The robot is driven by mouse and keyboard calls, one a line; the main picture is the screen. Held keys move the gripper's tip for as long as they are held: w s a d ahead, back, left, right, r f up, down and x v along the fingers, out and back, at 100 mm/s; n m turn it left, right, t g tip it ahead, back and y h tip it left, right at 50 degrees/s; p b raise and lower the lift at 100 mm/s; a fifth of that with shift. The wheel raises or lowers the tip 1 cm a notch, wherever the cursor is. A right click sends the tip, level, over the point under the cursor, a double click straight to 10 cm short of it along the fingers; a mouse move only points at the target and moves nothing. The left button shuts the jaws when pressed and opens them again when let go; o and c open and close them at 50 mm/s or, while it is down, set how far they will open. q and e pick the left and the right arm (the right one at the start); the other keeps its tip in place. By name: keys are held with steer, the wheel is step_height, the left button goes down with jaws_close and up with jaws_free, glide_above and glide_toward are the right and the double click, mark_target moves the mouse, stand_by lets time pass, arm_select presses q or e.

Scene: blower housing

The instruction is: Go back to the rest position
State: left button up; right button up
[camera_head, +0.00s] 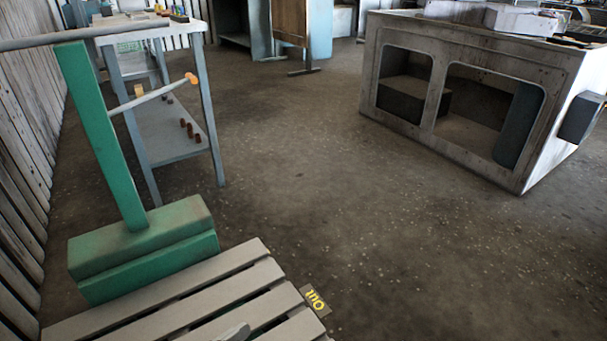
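Neither my left nor my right gripper can be made out in the head view. A small grey piece (236,332) shows at the bottom edge over the slatted wooden pallet (215,287). It is cut off by the frame, and I cannot tell what it is. No blower housing can be made out here.
A green stand (145,245) with an upright post is behind the pallet at left. A grey shelf table (165,130) stands behind it. A worn white cabinet (450,90) is at right. The concrete floor (330,180) between them is clear. A plank wall (25,150) runs along the left.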

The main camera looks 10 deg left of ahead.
arm_select(q)
steer(key=s+a+r+y+p, duration=0.2)
steer(key=a+r+p, duration=0.3)
steer(key=p, duration=0.8)
steer(key=s+a+r+g+y+p, duration=0.1)
steer(key=a+r+p, duration=0.3)
steer(key=r+p, duration=0.5)
steer(key=s+y+p, duration=0.1)
steer(key=p, duration=0.4)
steer(key=shift+s+a+r, duration=0.15)
steer(key=shift+s+a, duration=0.2)
steer(key=shift+s, duration=0.05)
arm_select(e)
steer(key=s+d+r+h, duration=0.2)
steer(key=d+r, duration=0.2)
steer(key=r, duration=0.3)
steer(key=s+d+r+g+h, duration=0.1)
steer(key=s+d+r+h, duration=0.1)
steer(key=d+r, duration=0.3)
step_height(320, 180, up, 2)
steer(key=shift+s+d+r, duration=0.15)
steer(key=shift+s+d, duration=0.15)
steer(key=shift+s, duration=0.1)
